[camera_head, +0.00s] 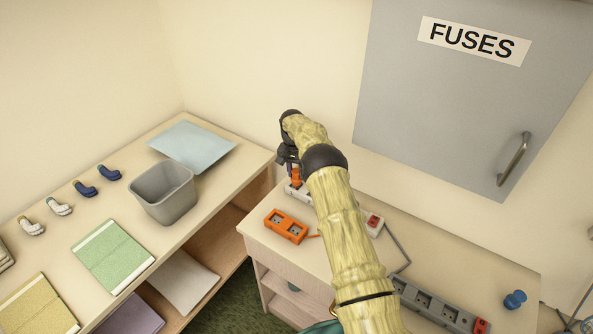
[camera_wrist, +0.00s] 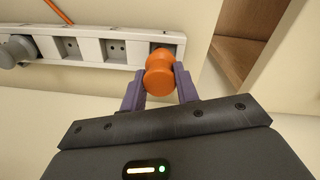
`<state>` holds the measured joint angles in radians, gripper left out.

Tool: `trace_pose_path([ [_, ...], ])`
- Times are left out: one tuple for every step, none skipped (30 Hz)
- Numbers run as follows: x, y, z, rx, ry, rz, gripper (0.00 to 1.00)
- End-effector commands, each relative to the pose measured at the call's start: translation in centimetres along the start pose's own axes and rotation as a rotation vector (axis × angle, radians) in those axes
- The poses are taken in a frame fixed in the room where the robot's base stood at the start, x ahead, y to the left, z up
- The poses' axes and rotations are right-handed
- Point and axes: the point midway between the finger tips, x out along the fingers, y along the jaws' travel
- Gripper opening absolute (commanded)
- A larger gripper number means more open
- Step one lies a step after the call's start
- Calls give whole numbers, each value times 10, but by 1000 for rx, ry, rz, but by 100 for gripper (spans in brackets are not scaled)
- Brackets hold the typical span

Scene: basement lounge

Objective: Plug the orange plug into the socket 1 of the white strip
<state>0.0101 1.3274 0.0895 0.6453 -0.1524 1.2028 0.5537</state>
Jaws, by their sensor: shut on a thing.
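The orange plug (camera_wrist: 158,77) is between the purple fingers of my gripper (camera_wrist: 159,71), which is shut on it. The plug also shows in the head view (camera_head: 296,179), just below my gripper (camera_head: 290,160). The white strip (camera_wrist: 90,31) runs across the top of the wrist view. The plug overlaps the strip's rightmost socket; I cannot tell whether its pins are in. Sockets to its left look empty, and a grey plug (camera_wrist: 17,51) sits at the far left. In the head view my arm hides most of the white strip (camera_head: 299,191). No socket numbers are readable.
An orange socket block (camera_head: 286,226) lies on the cabinet top left of my arm. A grey strip (camera_head: 437,305) and a blue plug (camera_head: 514,299) are at the right. A bin (camera_head: 164,192) stands on the left shelf unit. The grey fuse box (camera_head: 465,110) hangs above.

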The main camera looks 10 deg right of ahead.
Motion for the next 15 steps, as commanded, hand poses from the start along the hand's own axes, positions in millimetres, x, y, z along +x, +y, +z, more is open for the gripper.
trace_pose_path([
  [5, 0, 0, 0, 0, 0, 3],
  [7, -1, 0, 0, 0, 0, 3],
  [9, -1, 0, 0, 1, 0, 3],
  [11, -1, 0, 0, 1, 0, 3],
  [12, -1, 0, 0, 1, 0, 3],
  [14, -1, 0, 0, 1, 0, 3],
  [16, -1, 0, 0, 1, 0, 3],
  [18, -1, 0, 0, 1, 0, 3],
  [20, -1, 0, 0, 1, 0, 3],
  [21, -2, 0, 0, 1, 0, 3],
  [22, -2, 0, 0, 1, 0, 3],
  [23, -2, 0, 0, 1, 0, 3],
  [23, -2, 0, 0, 1, 0, 3],
  [23, -2, 0, 0, 1, 0, 3],
  [24, -2, 0, 0, 1, 0, 3],
])
